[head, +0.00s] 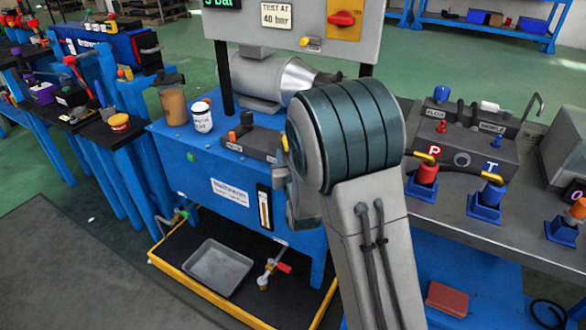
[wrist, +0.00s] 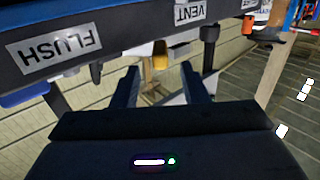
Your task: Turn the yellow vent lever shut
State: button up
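In the wrist view my gripper (wrist: 160,72) has its two dark fingers apart, with nothing held between them. A small yellow-orange piece (wrist: 160,57) shows between and beyond the fingertips, below the VENT label (wrist: 190,12). It may be the vent lever, but its full shape and angle cannot be made out. The VENT label appears upside down on a dark panel edge (wrist: 130,35). No contact between the fingers and the yellow piece is visible. In the head view my arm hides my gripper, and I cannot identify the vent lever there.
A FLUSH label (wrist: 55,48) is left on the same edge, with a blue piece (wrist: 25,95) under it. In the head view, a grey bench (head: 480,225) with red and blue fittings stands right of my arm. A yellow-rimmed tray (head: 200,300) lies on the floor.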

jog(key=s, duration=0.7)
jog(key=shift+d, duration=0.2)
